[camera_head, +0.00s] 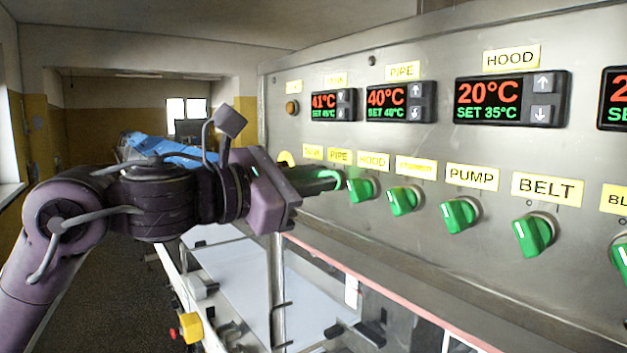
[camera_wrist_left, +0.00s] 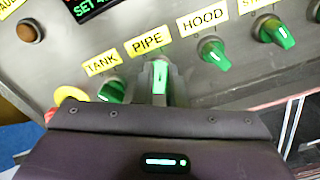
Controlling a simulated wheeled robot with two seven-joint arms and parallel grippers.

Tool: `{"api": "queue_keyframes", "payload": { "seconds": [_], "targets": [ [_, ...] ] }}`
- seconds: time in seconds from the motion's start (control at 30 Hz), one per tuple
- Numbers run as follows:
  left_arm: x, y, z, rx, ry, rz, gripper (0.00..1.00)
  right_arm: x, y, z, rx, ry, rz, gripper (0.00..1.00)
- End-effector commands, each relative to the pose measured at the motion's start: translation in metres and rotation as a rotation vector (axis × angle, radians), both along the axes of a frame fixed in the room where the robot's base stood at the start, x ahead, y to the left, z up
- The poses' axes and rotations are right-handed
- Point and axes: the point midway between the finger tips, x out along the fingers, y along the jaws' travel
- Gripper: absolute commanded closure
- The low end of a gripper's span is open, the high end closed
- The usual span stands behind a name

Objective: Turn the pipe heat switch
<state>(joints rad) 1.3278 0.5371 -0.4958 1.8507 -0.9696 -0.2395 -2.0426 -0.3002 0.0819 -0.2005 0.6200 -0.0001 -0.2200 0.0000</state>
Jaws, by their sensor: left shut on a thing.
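The pipe heat switch is a green knob with a white line, under the yellow PIPE label (camera_head: 339,157). In the left wrist view the pipe heat switch (camera_wrist_left: 159,74) sits between my fingers, its white line nearly upright in the picture. My left gripper (camera_head: 334,181) reaches the panel from the left and is shut on this knob. In the head view the fingers hide most of it. The left gripper also shows in the left wrist view (camera_wrist_left: 160,92). My right gripper is not in view.
The tank knob (camera_wrist_left: 112,90) is close on one side and the hood knob (camera_head: 362,188) on the other. More green knobs follow to the right on the steel panel (camera_head: 330,125). The pipe display (camera_head: 386,101) reads 40°C, set 40°C. A clear-walled machine (camera_head: 345,270) stands below.

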Motion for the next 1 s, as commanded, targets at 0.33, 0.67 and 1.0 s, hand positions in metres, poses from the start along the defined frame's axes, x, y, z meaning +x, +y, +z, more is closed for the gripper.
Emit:
{"api": "queue_keyframes", "payload": {
  "seconds": [0.33, 0.67, 1.0],
  "targets": [
    [0.001, 0.001, 0.0, -0.126, 0.17, 0.001, 1.0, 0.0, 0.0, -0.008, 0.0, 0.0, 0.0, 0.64],
    [0.003, 0.002, 0.001, -0.31, 0.422, 0.0, 1.0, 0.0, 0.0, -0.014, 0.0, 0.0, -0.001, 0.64],
    [0.005, 0.004, 0.001, -0.482, 0.657, 0.001, 1.0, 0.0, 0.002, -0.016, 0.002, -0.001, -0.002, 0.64]
  ]
}}
